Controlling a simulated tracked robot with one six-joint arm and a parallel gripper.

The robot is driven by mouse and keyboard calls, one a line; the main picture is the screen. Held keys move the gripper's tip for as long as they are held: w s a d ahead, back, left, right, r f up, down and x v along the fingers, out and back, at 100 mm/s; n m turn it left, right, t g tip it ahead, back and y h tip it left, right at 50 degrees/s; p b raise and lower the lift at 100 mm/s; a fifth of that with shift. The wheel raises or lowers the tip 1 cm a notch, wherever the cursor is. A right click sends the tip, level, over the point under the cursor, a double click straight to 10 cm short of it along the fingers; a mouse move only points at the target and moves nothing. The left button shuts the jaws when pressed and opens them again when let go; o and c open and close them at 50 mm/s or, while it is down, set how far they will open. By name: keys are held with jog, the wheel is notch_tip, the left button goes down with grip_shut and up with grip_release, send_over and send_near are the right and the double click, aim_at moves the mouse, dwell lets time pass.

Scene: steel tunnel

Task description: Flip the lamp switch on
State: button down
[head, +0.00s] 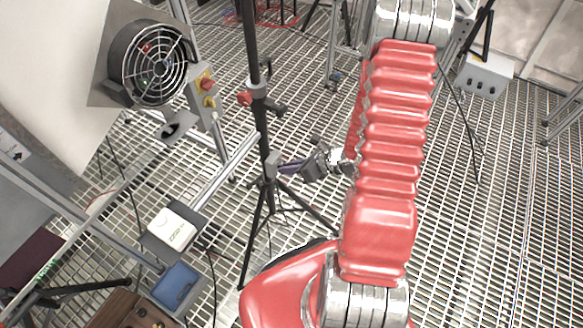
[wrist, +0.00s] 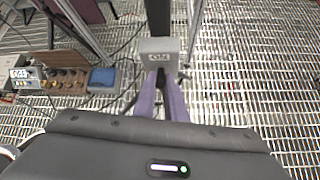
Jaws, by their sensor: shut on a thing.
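The lamp switch is a small grey box marked "ON" (wrist: 158,51) on a black tripod pole. In the head view the box (head: 272,162) shows small, edge-on, beside the pole. My gripper (wrist: 161,84) has purple fingers that reach up to the near side of the box. They are shut on a dark, narrow piece just below the "ON" label, which looks like the switch lever. In the head view my gripper (head: 281,167) comes in from the right and meets the box. The fingers mostly hide the lever, so its position cannot be told. The lamp itself cannot be made out.
The tripod (head: 262,185) spreads its legs over the grating floor. A fan (head: 150,65) and a yellow-and-red control box (head: 203,92) stand at the left. A blue tray (head: 178,287) and a wooden box (wrist: 68,82) lie nearby. Cables cross the floor. The grating at right is mostly clear.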

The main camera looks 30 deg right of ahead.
jog(key=shift+w+d+r+g+h, duration=0.1)
jog(key=shift+w+r+g+h, duration=0.15)
jog(key=shift+w+g+h, duration=0.1)
dwell(0.3)
jog(key=c, duration=1.8)
grip_release()
jog(key=shift+s+f, duration=0.1)
jog(key=shift+s, duration=0.15)
jog(key=v, duration=1.3)
jog(key=shift+d+r, duration=0.2)
jog(key=shift+r, duration=0.05)
